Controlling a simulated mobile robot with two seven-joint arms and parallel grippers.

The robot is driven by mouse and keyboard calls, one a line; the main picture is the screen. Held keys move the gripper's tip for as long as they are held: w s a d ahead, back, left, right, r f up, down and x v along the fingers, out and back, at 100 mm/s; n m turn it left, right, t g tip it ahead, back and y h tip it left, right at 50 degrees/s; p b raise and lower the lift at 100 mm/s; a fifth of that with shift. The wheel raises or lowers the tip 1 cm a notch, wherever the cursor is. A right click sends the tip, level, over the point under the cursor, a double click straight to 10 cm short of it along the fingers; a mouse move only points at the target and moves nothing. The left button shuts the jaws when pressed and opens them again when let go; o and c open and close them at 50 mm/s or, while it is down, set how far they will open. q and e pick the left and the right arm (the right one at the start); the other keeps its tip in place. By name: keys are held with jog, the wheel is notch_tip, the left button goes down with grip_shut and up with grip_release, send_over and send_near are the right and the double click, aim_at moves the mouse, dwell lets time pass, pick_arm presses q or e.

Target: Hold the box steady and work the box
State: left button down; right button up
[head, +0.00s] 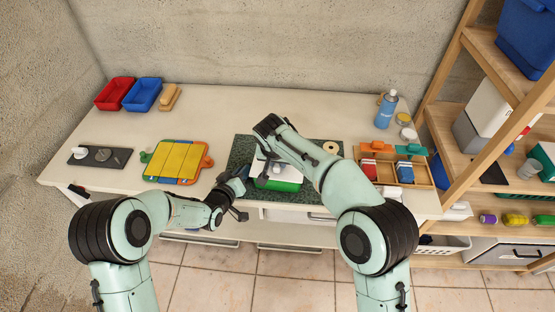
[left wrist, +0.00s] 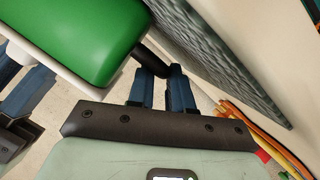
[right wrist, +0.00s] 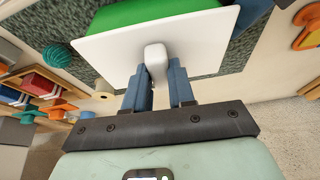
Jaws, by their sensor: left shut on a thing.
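The box (head: 279,184) has a green body and a white top and stands on the dark green speckled mat (head: 240,152) at the table's middle front. My left gripper (head: 236,200) is at the box's left side. In the left wrist view its fingers (left wrist: 154,85) are shut on a black handle (left wrist: 152,58) beside the green body (left wrist: 90,35). My right gripper (head: 268,166) is over the box. In the right wrist view its fingers (right wrist: 160,85) flank a white knob (right wrist: 156,62) on the white lid (right wrist: 110,50); whether they press it is unclear. My right arm hides part of the box.
A yellow board (head: 178,160) and a dark tray (head: 100,156) lie to the left. Red (head: 115,93) and blue (head: 143,95) bins stand at the back left. A blue bottle (head: 386,109) and a wooden organiser (head: 394,166) are on the right. The table's back middle is clear.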

pick_arm(q)
jog(key=shift+s+f, duration=0.15)
jog(key=shift+f, duration=0.15)
pick_arm(e)
jog(key=shift+r, duration=0.1)
grip_shut()
jog(key=shift+r, duration=1.4)
pick_arm(q)
jog(key=c, duration=1)
grip_release()
jog(key=shift+o, duration=0.2)
jog(key=shift+r, duration=0.15)
pick_arm(e)
jog(key=shift+d, duration=0.1)
pick_arm(q)
jog(key=shift+r, duration=0.1)
